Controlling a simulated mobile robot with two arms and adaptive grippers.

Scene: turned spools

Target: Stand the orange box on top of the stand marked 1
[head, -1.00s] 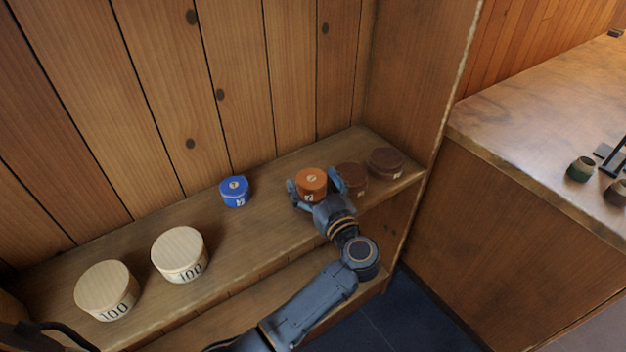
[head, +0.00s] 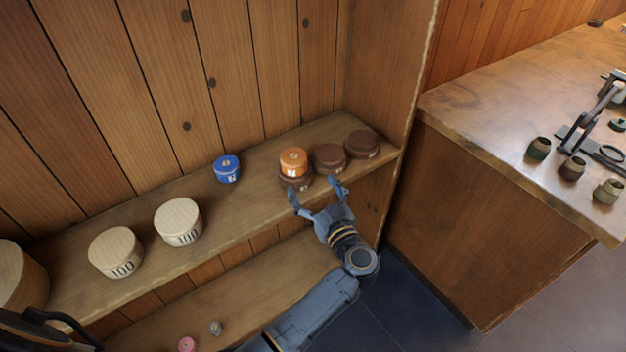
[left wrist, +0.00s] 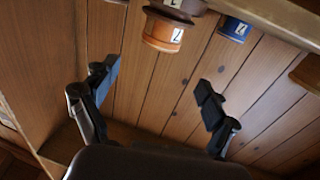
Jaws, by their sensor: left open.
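The orange box (head: 293,161) sits upright on a dark brown round stand (head: 294,184) on the upper shelf, the leftmost of three brown stands. The mark on that stand is too small to read surely. My left gripper (head: 316,191) is open and empty in front of the stand, apart from the box. In the left wrist view, the orange box (left wrist: 163,33) appears inverted against the brown stand (left wrist: 172,13), beyond the open fingers (left wrist: 158,77). My right gripper is not in view.
Two more brown stands (head: 329,158) (head: 362,144) are to the right. A blue box (head: 227,169) stands left of the orange one. Pale round boxes marked 100 (head: 115,251) (head: 178,222) are farther left. A counter (head: 480,105) with small pots is at right.

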